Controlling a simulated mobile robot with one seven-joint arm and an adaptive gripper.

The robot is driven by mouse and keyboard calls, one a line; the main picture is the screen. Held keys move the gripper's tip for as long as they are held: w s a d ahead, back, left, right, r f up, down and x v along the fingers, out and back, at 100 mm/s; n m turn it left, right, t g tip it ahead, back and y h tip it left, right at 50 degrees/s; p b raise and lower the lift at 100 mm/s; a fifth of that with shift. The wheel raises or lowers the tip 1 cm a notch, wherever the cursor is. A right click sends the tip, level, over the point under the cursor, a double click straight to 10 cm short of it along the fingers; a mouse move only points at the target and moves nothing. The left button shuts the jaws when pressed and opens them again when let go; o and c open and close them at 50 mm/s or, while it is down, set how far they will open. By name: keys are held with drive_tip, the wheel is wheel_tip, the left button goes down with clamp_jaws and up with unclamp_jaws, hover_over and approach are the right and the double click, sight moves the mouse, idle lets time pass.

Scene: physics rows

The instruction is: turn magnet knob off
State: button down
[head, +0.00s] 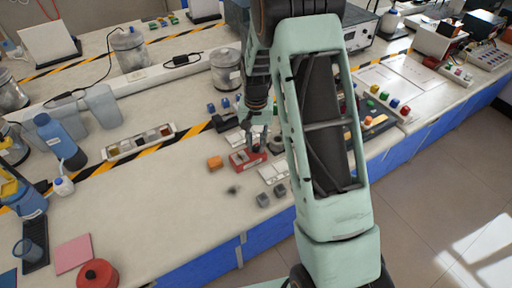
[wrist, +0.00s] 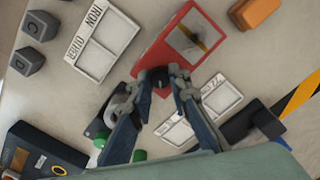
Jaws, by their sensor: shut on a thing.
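The red magnet block (wrist: 178,45) lies on the bench, with a small window in its top face. It also shows in the head view (head: 243,161), below my gripper (head: 257,146). In the wrist view its dark knob (wrist: 156,76) is at the near end, between the fingertips of my gripper (wrist: 160,80). My gripper is shut on the knob, one finger on each side. The fingers hide part of the knob, so I cannot read which way it is turned.
A white tray labelled IRON and OTHER (wrist: 101,42) and another white tray (wrist: 203,110) lie close by. Grey lettered cubes (wrist: 30,62) and an orange block (wrist: 258,12) sit around the magnet. A dark device (wrist: 42,150) is at the lower left.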

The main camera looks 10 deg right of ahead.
sight(256, 147)
drive_tip(key=n+b, duration=0.1)
drive_tip(key=n, duration=0.3)
drive_tip(key=shift+n, duration=0.3)
drive_tip(key=shift+n+b, duration=0.55)
drive_tip(key=shift+n, duration=1.75)
drive_tip(key=c, duration=1.8)
unclamp_jaws()
wheel_tip(256, 147, up, 12)
drive_tip(key=shift+r, duration=0.1)
